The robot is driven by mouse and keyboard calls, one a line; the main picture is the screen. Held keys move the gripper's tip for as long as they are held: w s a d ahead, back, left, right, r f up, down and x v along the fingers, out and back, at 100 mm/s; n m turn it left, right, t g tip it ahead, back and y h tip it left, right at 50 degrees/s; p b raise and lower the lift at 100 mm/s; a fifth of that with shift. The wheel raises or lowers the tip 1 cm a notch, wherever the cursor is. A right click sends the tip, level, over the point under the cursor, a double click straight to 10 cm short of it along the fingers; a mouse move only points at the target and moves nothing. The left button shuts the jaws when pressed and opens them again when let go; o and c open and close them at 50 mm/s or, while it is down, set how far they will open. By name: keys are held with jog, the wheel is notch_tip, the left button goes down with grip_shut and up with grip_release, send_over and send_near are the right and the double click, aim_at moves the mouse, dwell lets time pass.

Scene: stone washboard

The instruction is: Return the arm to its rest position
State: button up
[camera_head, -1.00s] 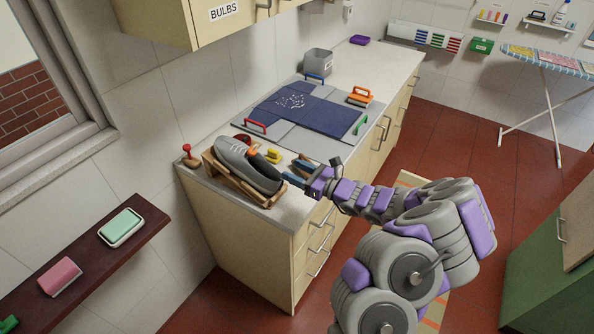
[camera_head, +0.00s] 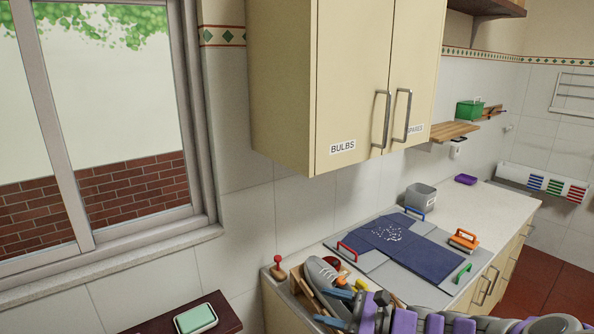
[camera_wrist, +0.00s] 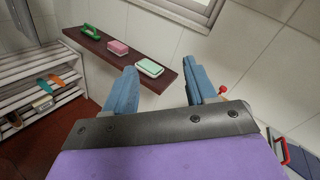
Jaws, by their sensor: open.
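My gripper (camera_wrist: 160,88) shows in the wrist view with its two blue fingers wide apart and nothing between them. Beyond the fingers are the wall shelf and the bare tiled wall. In the head view my purple and grey arm (camera_head: 435,322) lies low along the bottom right edge, partly cut off. The gripper end (camera_head: 345,310) is near a grey shoe (camera_head: 322,273) on a wooden stand at the counter's near end. I cannot tell from this view whether they touch.
A dark shelf (camera_wrist: 110,55) holds a mint dish and a pink block. A cabinet (camera_head: 350,80) labelled BULBS hangs above. A white rack (camera_wrist: 40,70) stands at left.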

jog(key=s+a+r+n+g+h, duration=0.1)
jog(key=s+a+n+g+h, duration=0.2)
jog(key=s, duration=0.4)
jog(key=s+a+n+g, duration=0.3)
jog(key=s+n, duration=0.2)
jog(key=s, duration=0.2)
jog(key=s+a+r+n+g+h, duration=0.1)
jog(key=s+a+n+g+h, duration=0.1)
jog(key=s+a+n+g, duration=0.3)
jog(key=s+d+f+n+t+h, duration=0.2)
jog(key=s+d+n+h, duration=0.2)
jog(key=s+d+h, duration=0.6)
jog(key=s+d, duration=0.6)
jog(key=s, duration=0.1)
jog(key=shift+s+d+f+n+h, duration=0.2)
jog(key=shift+d+f+n+h, duration=0.1)
jog(key=shift+d+f+h, duration=0.1)
jog(key=shift+a, duration=0.1)
